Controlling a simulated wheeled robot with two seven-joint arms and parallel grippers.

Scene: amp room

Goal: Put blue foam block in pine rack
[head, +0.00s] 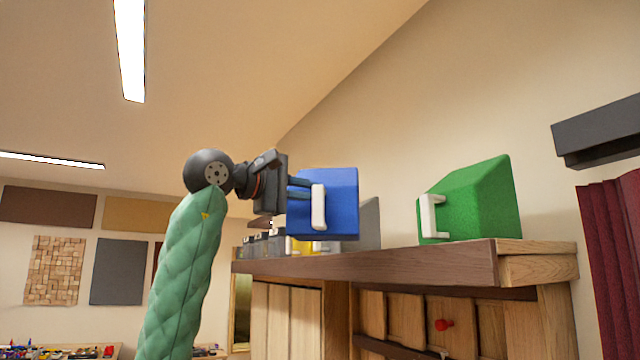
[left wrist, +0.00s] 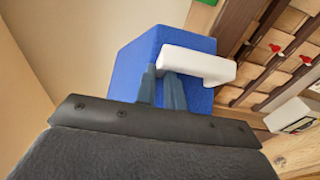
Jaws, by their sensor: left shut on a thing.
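The blue foam block (head: 341,200) has a white handle (head: 318,207) on its near face. My left gripper (head: 304,190) is shut on that handle, and the block is at the height of the wooden cabinet top, near its front edge. I cannot tell whether the block touches the top. In the left wrist view the blue block (left wrist: 135,68) and its white handle (left wrist: 197,63) are close in front of the fingers (left wrist: 162,90). My right gripper is not in view. I cannot tell which part is the pine rack.
A green foam block (head: 482,203) with a white handle stands on the cabinet top (head: 440,262), to the right. Grey and yellow blocks stand along the top at left, partly hidden. A dark shelf (head: 600,130) and a red curtain (head: 610,240) are at the far right.

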